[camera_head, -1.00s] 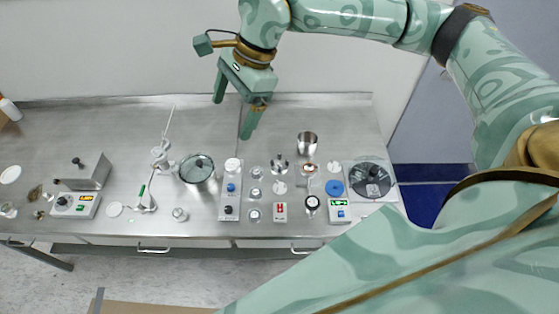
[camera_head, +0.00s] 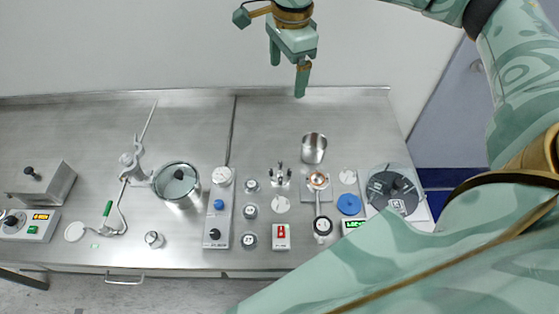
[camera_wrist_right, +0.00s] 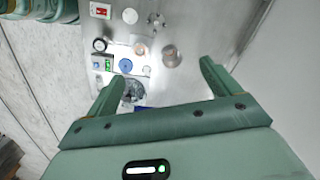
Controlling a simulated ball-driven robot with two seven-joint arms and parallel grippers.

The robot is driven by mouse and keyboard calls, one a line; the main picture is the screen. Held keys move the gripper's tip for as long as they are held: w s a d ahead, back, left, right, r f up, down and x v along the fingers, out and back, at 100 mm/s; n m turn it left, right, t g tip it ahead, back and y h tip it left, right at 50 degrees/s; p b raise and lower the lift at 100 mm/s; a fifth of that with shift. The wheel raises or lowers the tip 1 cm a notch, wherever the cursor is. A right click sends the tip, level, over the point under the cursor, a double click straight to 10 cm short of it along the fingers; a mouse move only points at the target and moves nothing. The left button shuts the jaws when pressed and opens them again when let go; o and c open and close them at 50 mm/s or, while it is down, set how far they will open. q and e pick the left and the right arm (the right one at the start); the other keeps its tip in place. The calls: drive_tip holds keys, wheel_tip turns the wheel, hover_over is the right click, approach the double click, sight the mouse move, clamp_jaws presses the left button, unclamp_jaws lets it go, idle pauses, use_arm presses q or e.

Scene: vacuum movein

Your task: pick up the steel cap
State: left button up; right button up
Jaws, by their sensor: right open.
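A shiny steel cup-shaped piece (camera_head: 314,146), which looks like the steel cap, stands on the bench behind the small instruments. It also shows in the right wrist view (camera_wrist_right: 171,56), between and beyond the fingers. My right gripper (camera_head: 287,80) is open and empty, above the back edge of the bench, up and left of the steel piece in the head view. In the right wrist view the open fingers (camera_wrist_right: 161,72) point towards the bench. They appear apart from everything. My left gripper is not in view.
Close in front of the steel piece are a three-pronged holder (camera_head: 280,176), a copper-coloured ring (camera_head: 318,180) and a blue disc (camera_head: 349,204). Bench behind the steel piece is clear.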

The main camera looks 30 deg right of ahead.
wheel_tip(320, 180, down, 13)
drive_tip(key=b, duration=1)
drive_tip(key=g+b, duration=0.1)
drive_tip(key=b, duration=1)
hover_over(280, 172)
drive_tip(key=f, duration=2)
drive_tip(key=shift+s+d+f, duration=0.15)
drive_tip(key=shift+d+f, duration=0.05)
drive_tip(key=shift+f, duration=0.15)
drive_tip(key=f, duration=0.1)
drive_tip(key=f+b, duration=0.1)
drive_tip(key=f, duration=0.3)
drive_tip(key=shift+a+f+b, duration=0.15)
drive_tip(key=shift+a+b, duration=0.1)
drive_tip(key=shift+b, duration=0.05)
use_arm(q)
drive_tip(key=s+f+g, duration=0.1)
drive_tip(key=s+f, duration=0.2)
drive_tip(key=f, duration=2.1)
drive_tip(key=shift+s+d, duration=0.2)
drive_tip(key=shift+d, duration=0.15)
use_arm(e)
drive_tip(key=c, duration=1.1)
